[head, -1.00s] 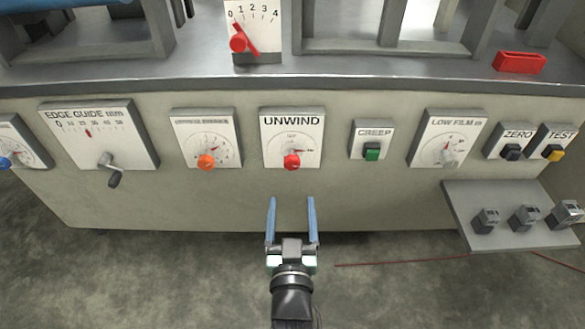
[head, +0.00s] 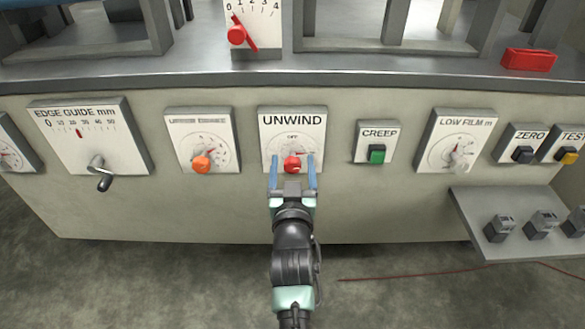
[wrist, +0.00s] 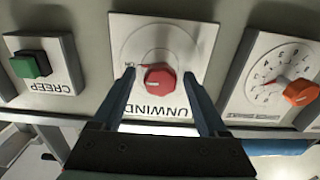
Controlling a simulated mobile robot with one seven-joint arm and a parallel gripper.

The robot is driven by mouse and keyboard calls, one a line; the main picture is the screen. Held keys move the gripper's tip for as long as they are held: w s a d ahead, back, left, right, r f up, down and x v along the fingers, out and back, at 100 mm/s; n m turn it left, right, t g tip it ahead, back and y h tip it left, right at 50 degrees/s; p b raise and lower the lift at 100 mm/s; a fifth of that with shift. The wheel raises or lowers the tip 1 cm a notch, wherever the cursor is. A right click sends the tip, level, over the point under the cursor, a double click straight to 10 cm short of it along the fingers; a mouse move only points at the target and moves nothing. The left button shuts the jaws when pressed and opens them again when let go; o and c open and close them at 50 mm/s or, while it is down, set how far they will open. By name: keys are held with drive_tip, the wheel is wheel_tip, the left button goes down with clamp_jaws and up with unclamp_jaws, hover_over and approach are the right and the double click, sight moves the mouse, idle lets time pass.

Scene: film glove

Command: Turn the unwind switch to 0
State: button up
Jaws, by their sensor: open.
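The unwind switch is a red knob (head: 292,164) on a white plate labelled UNWIND (head: 291,121), on the front of the machine. In the wrist view the red knob (wrist: 159,79) appears upside down with its plate, and a thin red pointer reaches left from it toward a small marking too small to read surely. My gripper (head: 292,160) is open, with one blue finger on each side of the knob in the head view. In the wrist view the fingers (wrist: 163,88) flank the knob with gaps; whether they touch it I cannot tell.
An orange knob (head: 201,165) is on the plate to the left, and the green CREEP button (head: 377,154) is to the right. The EDGE GUIDE crank (head: 100,174) juts out further left. A small shelf (head: 478,222) sticks out at lower right.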

clamp_jaws()
idle(0.3)
drive_tip(key=shift+r+n+p, duration=0.1)
drive_tip(key=shift+n+p, duration=0.2)
drive_tip(key=n+p, duration=0.2)
drive_tip(key=n, duration=0.1)
drive_tip(key=shift+a+n, duration=0.1)
drive_tip(key=shift+n, duration=0.3)
drive_tip(key=n+p, duration=0.1)
drive_tip(key=n, duration=0.3)
drive_tip(key=shift+n, duration=0.3)
drive_tip(key=n, duration=0.4)
drive_tip(key=shift+a+f+p, duration=0.1)
drive_tip(key=shift+f+p, duration=0.1)
drive_tip(key=shift+p, duration=0.2)
drive_tip(key=shift+f+n, duration=0.1)
drive_tip(key=shift+n, duration=2.4)
